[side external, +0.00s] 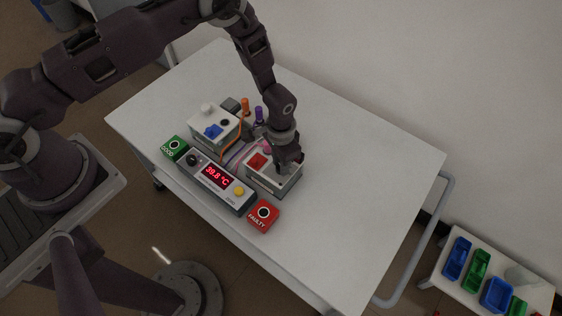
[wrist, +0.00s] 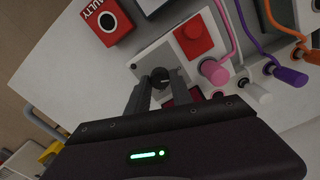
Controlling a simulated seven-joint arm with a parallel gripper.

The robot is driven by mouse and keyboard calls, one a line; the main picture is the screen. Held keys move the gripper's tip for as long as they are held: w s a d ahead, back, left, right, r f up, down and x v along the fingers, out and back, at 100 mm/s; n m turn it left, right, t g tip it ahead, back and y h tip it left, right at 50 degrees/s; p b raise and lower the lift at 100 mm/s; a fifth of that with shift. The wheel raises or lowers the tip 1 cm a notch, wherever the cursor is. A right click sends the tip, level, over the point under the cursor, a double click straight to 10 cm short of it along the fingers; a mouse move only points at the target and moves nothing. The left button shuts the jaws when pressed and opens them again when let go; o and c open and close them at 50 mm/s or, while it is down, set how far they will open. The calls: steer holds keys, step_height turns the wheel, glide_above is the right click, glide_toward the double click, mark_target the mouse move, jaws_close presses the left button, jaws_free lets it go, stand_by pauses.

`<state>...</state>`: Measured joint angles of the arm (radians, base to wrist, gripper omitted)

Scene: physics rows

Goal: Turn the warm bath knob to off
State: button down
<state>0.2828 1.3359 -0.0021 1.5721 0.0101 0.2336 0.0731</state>
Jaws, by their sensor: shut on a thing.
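A white-topped grey box with a red square switch (side external: 258,161) stands on the table, and my gripper (side external: 287,163) reaches down over its right part. In the wrist view the same box's top (wrist: 156,57) shows with the red switch (wrist: 193,38). A small round black knob (wrist: 160,75) sits between my fingertips, and my gripper (wrist: 159,82) is shut on it. The fingers hide the knob's sides, so its exact setting cannot be read. In the side view the gripper hides the knob. A control unit with a red display (side external: 216,176) reading about 39.8 °C stands beside the box.
A red FAULTY box (side external: 263,214) and a green GOOD box (side external: 175,147) flank the display unit. A second box with a blue switch (side external: 213,131) stands to the left. A pink plug (wrist: 214,72) and a purple plug (wrist: 289,77) with cables are close by. The table's right side is clear.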

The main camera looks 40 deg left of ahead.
steer(key=shift+n, duration=0.9)
steer(key=c, duration=1.1)
jaws_free()
step_height(320, 180, up, 7)
steer(key=shift+r, duration=0.1)
